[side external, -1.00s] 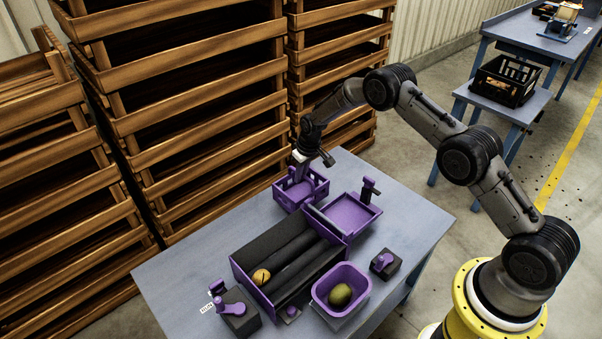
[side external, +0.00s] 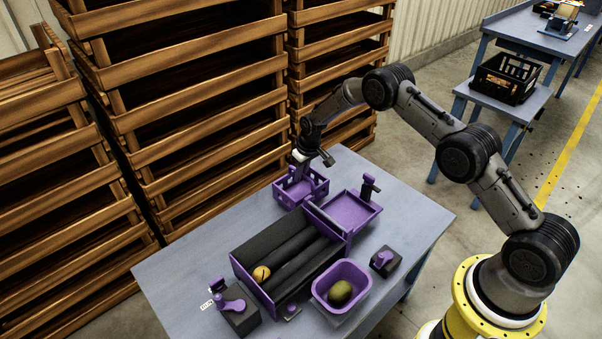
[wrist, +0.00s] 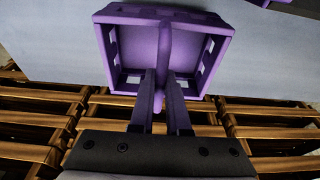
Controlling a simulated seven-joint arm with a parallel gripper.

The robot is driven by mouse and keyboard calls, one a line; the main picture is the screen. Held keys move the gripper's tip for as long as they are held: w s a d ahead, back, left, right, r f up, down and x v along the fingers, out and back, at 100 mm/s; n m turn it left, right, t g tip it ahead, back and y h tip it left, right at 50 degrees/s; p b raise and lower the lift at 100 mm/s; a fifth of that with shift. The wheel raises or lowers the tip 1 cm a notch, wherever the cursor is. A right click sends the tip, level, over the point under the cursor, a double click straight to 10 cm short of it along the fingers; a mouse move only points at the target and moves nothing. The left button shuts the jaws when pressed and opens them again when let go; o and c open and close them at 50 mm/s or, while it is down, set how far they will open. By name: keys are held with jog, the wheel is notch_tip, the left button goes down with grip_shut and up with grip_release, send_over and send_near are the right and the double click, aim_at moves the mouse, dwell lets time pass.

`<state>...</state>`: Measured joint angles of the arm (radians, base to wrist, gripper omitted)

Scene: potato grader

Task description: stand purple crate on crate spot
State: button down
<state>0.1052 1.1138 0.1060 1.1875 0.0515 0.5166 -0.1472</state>
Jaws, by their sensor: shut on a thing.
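The purple crate (side external: 315,191) is at the back corner of the blue-grey table, beside the grader, in the side view. It is an open box with slotted walls and a bar across its middle; it looks upright. My gripper (side external: 300,172) reaches down into it from above. In the wrist view the crate (wrist: 107,55) fills the top middle, and my gripper's two fingers (wrist: 160,88) are shut on its middle bar. I cannot tell whether the crate's base touches the table. No marked crate spot can be made out.
The grader (side external: 262,240) with dark rollers holds a yellowish potato (side external: 261,273). A purple tray (side external: 350,210) adjoins it; a purple tub (side external: 352,272) holds a greenish potato (side external: 340,292). Wooden crate stacks (side external: 200,110) stand close behind the table. The table's right side is clear.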

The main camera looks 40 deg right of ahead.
jog(key=shift+s+x, duration=0.25)
jog(key=shift+x, duration=0.85)
dwell(0.9)
jog(key=shift+f, duration=0.1)
jog(key=c, duration=0.8)
grip_release()
jog(key=shift+w+r+v, duration=0.1)
jog(key=shift+w+v, duration=0.25)
jog(key=shift+v, duration=1.1)
jog(key=shift+w+r+v, duration=0.1)
jog(key=shift+w+v, duration=0.2)
jog(key=shift+v, duration=1.2)
jog(key=shift+w+r+v, duration=0.1)
jog(key=shift+w+v, duration=0.25)
jog(key=shift+v, duration=1.1)
